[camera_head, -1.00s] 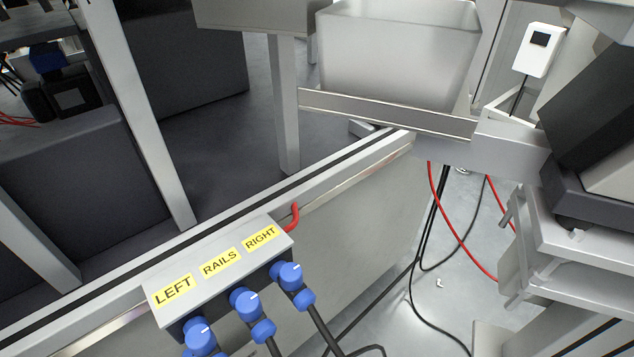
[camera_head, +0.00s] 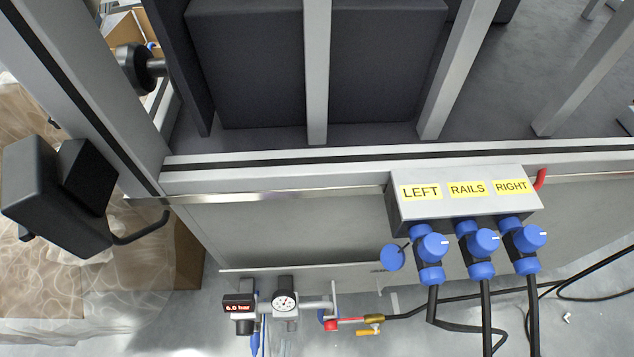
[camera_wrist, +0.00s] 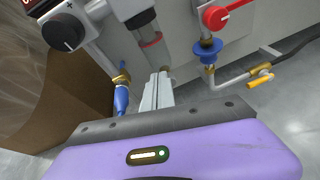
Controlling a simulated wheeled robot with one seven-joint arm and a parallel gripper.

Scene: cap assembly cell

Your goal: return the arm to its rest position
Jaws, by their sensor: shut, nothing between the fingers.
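My gripper (camera_wrist: 160,80) shows in the wrist view, with its pale fingers pressed together and nothing between them. Its purple body with a dark plate fills the bottom of that view. The fingers point towards the pneumatic fittings on the cell's lower side; I cannot tell how far away these are. My arm and gripper do not show in the head view.
A pressure gauge (camera_head: 285,303) and a digital display (camera_head: 239,302) sit below left. A red valve handle (camera_wrist: 228,12) shows near my fingers. Cardboard (camera_wrist: 70,80) lies left.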

